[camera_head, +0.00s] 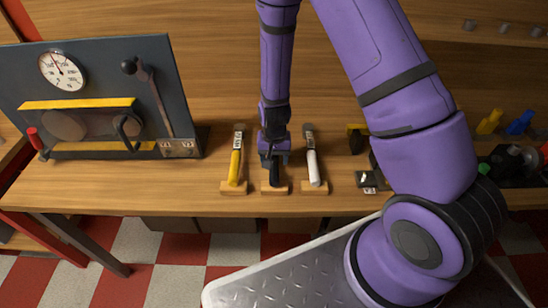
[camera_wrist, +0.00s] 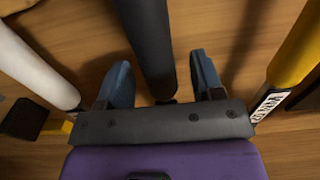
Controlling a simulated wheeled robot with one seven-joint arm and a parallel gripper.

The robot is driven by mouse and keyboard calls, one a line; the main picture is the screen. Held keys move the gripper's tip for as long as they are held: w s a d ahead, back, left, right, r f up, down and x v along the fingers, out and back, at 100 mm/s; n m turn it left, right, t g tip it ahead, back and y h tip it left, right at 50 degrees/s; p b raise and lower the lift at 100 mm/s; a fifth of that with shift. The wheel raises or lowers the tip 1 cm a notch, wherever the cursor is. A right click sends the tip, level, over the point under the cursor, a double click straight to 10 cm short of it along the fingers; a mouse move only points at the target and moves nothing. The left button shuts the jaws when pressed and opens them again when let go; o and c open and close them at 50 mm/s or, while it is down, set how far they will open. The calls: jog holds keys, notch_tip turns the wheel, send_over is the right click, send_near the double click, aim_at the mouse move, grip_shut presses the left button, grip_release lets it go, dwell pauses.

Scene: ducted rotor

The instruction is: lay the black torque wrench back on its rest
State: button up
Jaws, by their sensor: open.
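The black torque wrench (camera_head: 275,177) lies between the yellow and white ones, its handle end over a small wooden rest (camera_head: 274,190). Its head end is hidden by my gripper in the head view. My gripper (camera_head: 273,157) points down over the wrench from behind. In the wrist view, the black handle (camera_wrist: 149,35) runs between the two blue fingers of my open gripper (camera_wrist: 160,76), with a gap on each side. I cannot tell whether the handle fully touches its rest.
A yellow-handled wrench (camera_head: 235,167) and a white-handled wrench (camera_head: 314,169) lie close on either side, on their own rests. A dark panel with a gauge (camera_head: 63,70) and lever stands at the left. My arm covers part of the right bench.

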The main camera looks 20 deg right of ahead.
jog(key=s+d+r+n+t+y, duration=0.1)
jog(key=s+d+r, duration=0.15)
jog(key=r, duration=1.35)
jog(key=s+d+r+n+t, duration=0.15)
jog(key=s+r, duration=0.25)
jog(key=r, duration=1.3)
jog(key=s+d+r+n+t, duration=0.1)
jog(key=s+r, duration=0.4)
jog(key=s, duration=0.3)
jog(key=s+d+r+n+t+h, duration=0.1)
jog(key=s+d+r, duration=0.1)
jog(key=s+r, duration=0.4)
jog(key=shift+s+r+t, duration=0.3)
jog(key=shift+s+t, duration=0.05)
jog(key=shift+s, duration=0.85)
